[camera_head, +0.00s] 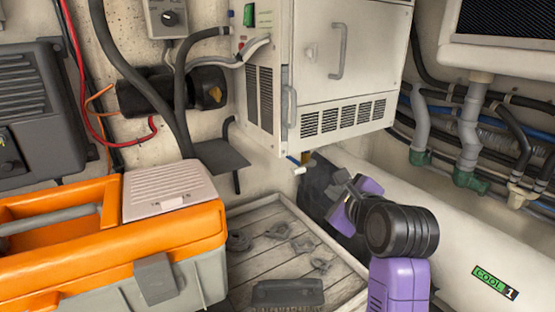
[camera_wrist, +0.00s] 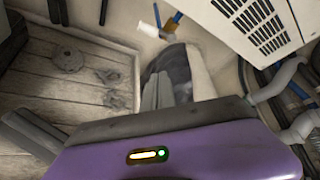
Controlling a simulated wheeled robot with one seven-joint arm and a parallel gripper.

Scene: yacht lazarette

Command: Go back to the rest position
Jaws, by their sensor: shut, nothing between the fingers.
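My gripper (camera_head: 338,188) is purple with grey fingers and sits right of centre in the head view, below the white cabinet and above the long white cylinder. In the wrist view its two fingers (camera_wrist: 158,88) are together with nothing between them. A small white piece (camera_head: 300,170) shows just beyond the gripper, under the cabinet. In the wrist view a similar white piece (camera_wrist: 149,28) is beyond the fingers, apart from them. A dark opening or patch (camera_wrist: 180,72) lies behind the fingers.
A white cabinet (camera_head: 345,65) hangs above the gripper. An orange toolbox (camera_head: 110,240) stands left. A wooden tray (camera_head: 270,215) holds several dark round pieces and a brush (camera_head: 287,293). A white cylinder (camera_head: 440,235) lies right, with pipes and hoses (camera_head: 470,130) behind it.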

